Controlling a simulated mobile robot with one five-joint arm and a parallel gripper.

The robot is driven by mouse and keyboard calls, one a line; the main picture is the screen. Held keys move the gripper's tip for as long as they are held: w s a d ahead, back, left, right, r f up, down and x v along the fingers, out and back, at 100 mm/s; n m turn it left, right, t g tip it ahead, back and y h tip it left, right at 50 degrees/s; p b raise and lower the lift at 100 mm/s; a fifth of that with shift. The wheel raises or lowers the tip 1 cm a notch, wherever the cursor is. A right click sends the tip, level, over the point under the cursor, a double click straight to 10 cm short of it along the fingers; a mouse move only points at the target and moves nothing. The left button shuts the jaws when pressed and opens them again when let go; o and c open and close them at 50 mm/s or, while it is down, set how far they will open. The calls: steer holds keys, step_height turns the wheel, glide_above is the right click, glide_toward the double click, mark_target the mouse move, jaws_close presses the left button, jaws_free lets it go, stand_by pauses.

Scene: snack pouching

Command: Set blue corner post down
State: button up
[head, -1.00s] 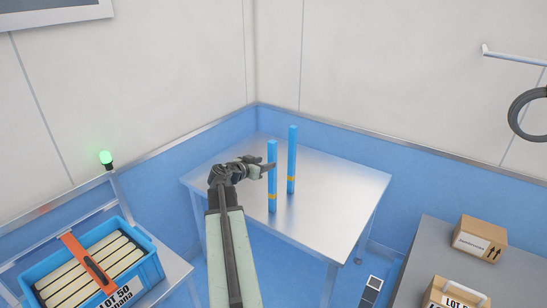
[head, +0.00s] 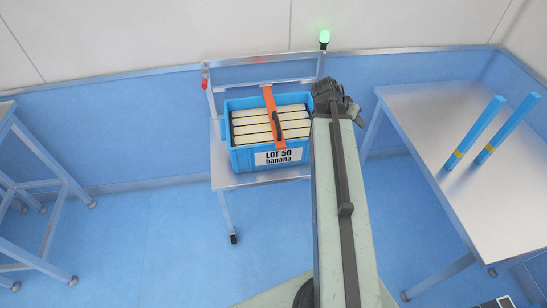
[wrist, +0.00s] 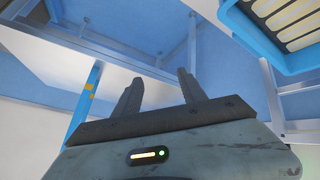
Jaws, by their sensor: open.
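Two blue corner posts, each with a yellow band, stand on the metal table at the right of the head view: a left one (head: 473,134) and a right one (head: 508,130). They stand apart from each other. My gripper (head: 336,93) is away from both, left of the table and beside the blue crate. In the wrist view my gripper (wrist: 160,80) has its two fingers apart with nothing between them. One blue post (wrist: 85,98) shows left of the fingers there, clear of them. I cannot tell which post it is.
A blue crate (head: 270,160) labelled LOT 50 banana, with several pale packs and an orange bar across it, sits on a small cart with a green lamp (head: 324,37). The metal table (head: 425,110) is mostly bare. A metal frame stands at far left. Blue floor lies open between.

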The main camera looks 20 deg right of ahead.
steer(key=w+a+f+n+y, duration=0.1)
steer(key=a+n+y, duration=0.3)
steer(key=a, duration=1.6)
steer(key=w+a+f+n+y, duration=0.1)
steer(key=a+f+n+y, duration=0.3)
steer(key=a, duration=1.7)
steer(key=n, duration=0.4)
steer(key=shift+w+f+g, duration=0.2)
steer(key=shift+w+g, duration=0.05)
steer(key=shift+g, duration=0.05)
steer(key=shift+d, duration=0.1)
steer(key=shift+c, duration=1.4)
steer(key=shift+d, duration=0.1)
